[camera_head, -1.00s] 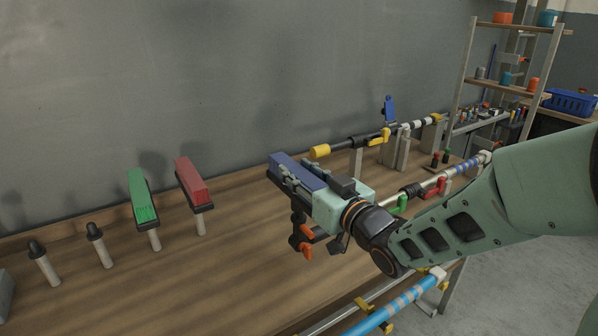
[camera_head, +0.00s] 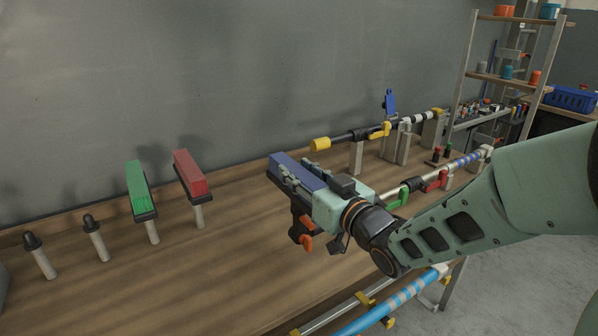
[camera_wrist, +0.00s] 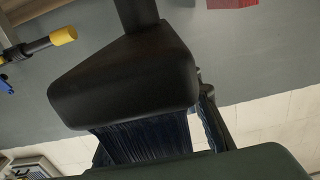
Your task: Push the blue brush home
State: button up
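The blue brush (camera_head: 300,170) is a long blue block along a dark back, at mid-bench in the head view. My gripper (camera_head: 299,181) is around it, with its fingers against the brush's sides. In the wrist view the brush's black back (camera_wrist: 125,75) fills the middle, with dark blue bristles (camera_wrist: 145,137) between my fingers. A dark bar runs up from the back and out of the picture. The brush seems to be held above the bench; its underside is partly hidden by my gripper.
A green brush (camera_head: 139,188) and a red brush (camera_head: 189,175) stand on pale posts to the left, with two black-capped posts (camera_head: 95,236) beyond. A yellow-tipped rod (camera_head: 345,138) lies behind. Orange levers (camera_head: 305,241) show below my gripper. The front bench top is clear.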

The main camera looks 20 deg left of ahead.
jog(key=o, duration=0.5)
jog(key=v, duration=0.7)
jog(key=shift+s+d, duration=0.2)
